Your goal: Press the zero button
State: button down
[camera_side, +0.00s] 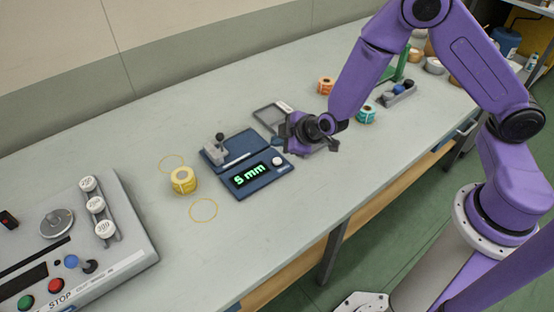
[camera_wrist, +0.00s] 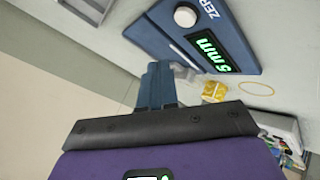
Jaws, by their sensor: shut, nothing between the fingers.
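The zero button is a white round knob (camera_side: 278,161) on the right end of a dark blue gauge (camera_side: 245,160), beside its green "5 mm" display (camera_side: 251,174). In the wrist view the button (camera_wrist: 185,17) stands near part of the label "ZERO", with the display (camera_wrist: 210,52) on its right. My gripper (camera_side: 303,150) is above the bench, just right of and behind the button, apart from it. In the wrist view my fingers (camera_wrist: 158,68) are together, empty, and appear below and left of the button. The fingertips are hard to make out in the side view.
A yellow roll (camera_side: 183,180) stands left of the gauge, near yellow rings marked on the bench. A grey tray (camera_side: 270,115) lies behind my gripper. A teal roll (camera_side: 366,113) and an orange roll (camera_side: 326,86) are farther right. A control panel (camera_side: 130,255) fills the left front.

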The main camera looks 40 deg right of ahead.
aim_at(280, 162)
jog(key=shift+f, duration=1.95)
jog(key=shift+f, duration=0.1)
dwell(0.5)
jog(key=shift+f, duration=0.3)
jog(key=shift+f, duration=0.4)
dwell(0.8)
jog(key=shift+r, duration=0.85)
jog(key=shift+r, duration=0.1)
jog(key=shift+r, duration=2.4)
